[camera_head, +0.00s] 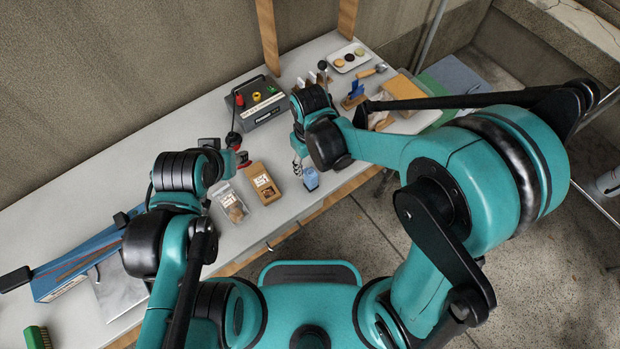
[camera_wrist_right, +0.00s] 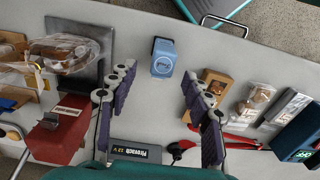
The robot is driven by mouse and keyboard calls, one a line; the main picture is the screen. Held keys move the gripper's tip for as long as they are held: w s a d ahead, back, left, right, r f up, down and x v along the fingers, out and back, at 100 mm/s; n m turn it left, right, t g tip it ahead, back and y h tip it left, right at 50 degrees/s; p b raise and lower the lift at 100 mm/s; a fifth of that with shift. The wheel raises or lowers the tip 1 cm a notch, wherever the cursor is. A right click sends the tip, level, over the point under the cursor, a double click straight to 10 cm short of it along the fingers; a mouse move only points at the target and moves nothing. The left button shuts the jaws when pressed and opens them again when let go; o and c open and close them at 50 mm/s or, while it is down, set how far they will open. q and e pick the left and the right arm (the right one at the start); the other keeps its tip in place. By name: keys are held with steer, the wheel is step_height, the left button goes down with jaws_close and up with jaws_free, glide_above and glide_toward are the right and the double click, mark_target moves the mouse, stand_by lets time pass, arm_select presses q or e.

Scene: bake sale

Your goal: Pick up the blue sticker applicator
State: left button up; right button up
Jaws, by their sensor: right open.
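The blue sticker applicator (camera_head: 311,180) stands upright on the grey table near its front edge. In the right wrist view the applicator (camera_wrist_right: 163,58) shows a pale round label on its light blue face. My right gripper (camera_head: 299,164) is just behind and left of it in the head view, partly hidden by its own arm. In the wrist view my right gripper (camera_wrist_right: 160,102) is open and empty, with the applicator beyond the fingertips, roughly centred between them. My left gripper (camera_head: 228,158) is over the table to the left; its fingers are not clear.
A kraft box (camera_head: 264,184) and a clear cookie bag (camera_head: 231,205) stand left of the applicator. A white tray (camera_head: 349,58) is at the far end. In the wrist view, a dark plate (camera_wrist_right: 93,30) with wrapped goods lies left of the applicator.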

mark_target(310, 171)
steer(key=f+b, duration=0.2)
steer(key=f, duration=0.4)
steer(key=shift+s, duration=0.2)
jaws_close()
